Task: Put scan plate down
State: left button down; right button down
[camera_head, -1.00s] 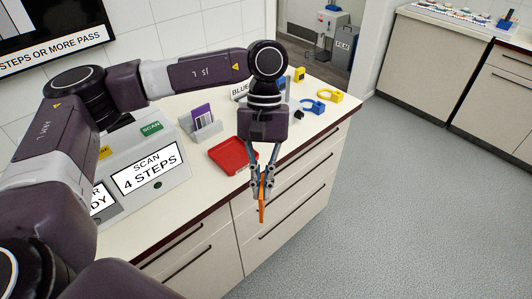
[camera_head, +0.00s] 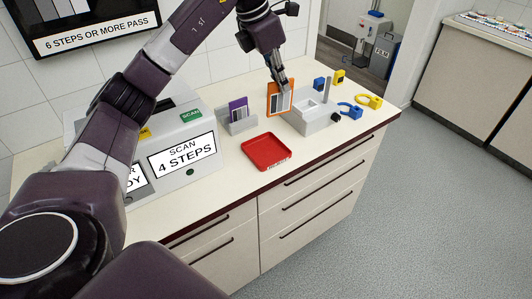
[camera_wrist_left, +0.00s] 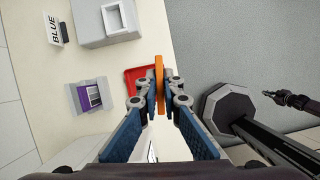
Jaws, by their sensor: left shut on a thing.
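The scan plate is an orange-framed plate (camera_head: 272,104) with a grey and white striped face. My left gripper (camera_head: 280,86) is shut on its upper part and holds it roughly upright. In the head view it shows just left of a grey box (camera_head: 318,121) with a square opening; I cannot tell whether it touches the counter. In the left wrist view the plate (camera_wrist_left: 159,75) is edge-on between the fingertips, with the red tray (camera_wrist_left: 134,80) partly behind it. The tray (camera_head: 266,152) looks empty in the head view. A dark gripper-like part (camera_wrist_left: 290,98), probably my right gripper, shows small in the wrist view.
A grey holder (camera_head: 226,126) carries a purple plate (camera_head: 238,108). A scanner housing with a "4 STEPS" sign (camera_head: 182,157) stands at left. Blue and yellow items (camera_head: 368,101) lie right of the box. The counter between tray and front edge is clear.

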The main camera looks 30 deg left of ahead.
pick_arm(q)
jog(key=w+a+r+n+y, duration=0.1)
jog(key=a+r+n+y, duration=0.1)
jog(key=a+n, duration=0.25)
jog(key=shift+n+t, duration=0.4)
jog(key=shift+n, duration=0.45)
jog(key=f+p, duration=0.1)
jog(key=f, duration=0.5)
jog(key=f+p, duration=0.1)
jog(key=f, duration=0.6)
jog(key=f+p, duration=0.2)
jog(key=f, duration=0.4)
jog(key=shift+w+a+f, duration=0.1)
jog(key=shift+a+f, duration=0.2)
jog(key=shift+f, duration=0.1)
jog(key=shift+f, duration=0.1)
jog(key=shift+f+b, duration=0.15)
jog(key=shift+b, duration=0.2)
jog(key=c, duration=2.1)
grip_release()
